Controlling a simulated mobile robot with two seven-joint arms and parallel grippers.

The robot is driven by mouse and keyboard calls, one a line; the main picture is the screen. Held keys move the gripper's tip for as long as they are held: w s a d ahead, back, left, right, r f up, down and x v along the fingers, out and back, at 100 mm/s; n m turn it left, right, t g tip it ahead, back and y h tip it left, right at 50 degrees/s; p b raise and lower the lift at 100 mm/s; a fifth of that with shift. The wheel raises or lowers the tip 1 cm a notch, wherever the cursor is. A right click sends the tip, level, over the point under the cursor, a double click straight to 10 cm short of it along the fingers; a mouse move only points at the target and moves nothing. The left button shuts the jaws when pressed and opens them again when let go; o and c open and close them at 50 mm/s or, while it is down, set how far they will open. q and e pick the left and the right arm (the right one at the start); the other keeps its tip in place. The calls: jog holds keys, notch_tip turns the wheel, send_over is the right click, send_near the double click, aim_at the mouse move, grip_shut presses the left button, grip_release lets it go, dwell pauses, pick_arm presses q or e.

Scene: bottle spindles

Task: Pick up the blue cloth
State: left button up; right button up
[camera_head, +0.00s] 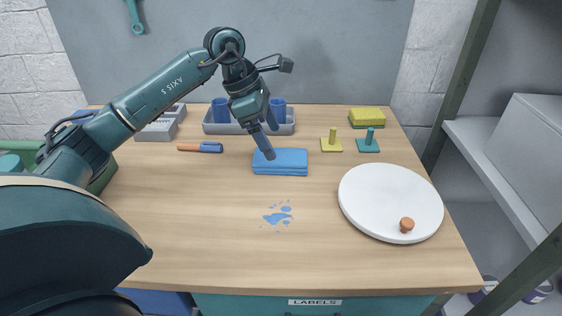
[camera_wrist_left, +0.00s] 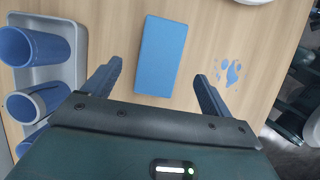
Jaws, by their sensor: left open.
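The blue cloth (camera_head: 285,163) lies folded in a flat rectangle on the wooden table, near the middle. In the left wrist view the cloth (camera_wrist_left: 160,56) lies ahead of and between my two fingers, apart from them. My left gripper (camera_head: 268,157) is above the table, with its fingertips over the left part of the cloth in the head view. In the wrist view the left gripper (camera_wrist_left: 158,82) is open and empty. My right gripper is not in view.
A grey tray (camera_head: 222,129) with blue cups stands behind the cloth. A blue spill (camera_head: 279,217) lies in front. A white round plate (camera_head: 372,195) with an orange knob is right; yellow (camera_head: 331,146) and teal (camera_head: 368,147) spindles stand behind it.

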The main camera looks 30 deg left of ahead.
aim_at(282, 156)
pick_arm(q)
jog(key=x, duration=0.5)
jog(key=shift+w+d+f, duration=0.15)
jog(key=shift+d+f, duration=0.1)
jog(key=shift+d, duration=0.05)
jog(key=shift+c, duration=0.4)
jog(key=c, duration=1)
notch_tip(282, 156, up, 10)
jog(key=shift+p, duration=0.4)
jog(key=o, duration=0.5)
jog(key=shift+c, duration=0.2)
jog(key=c, duration=0.4)
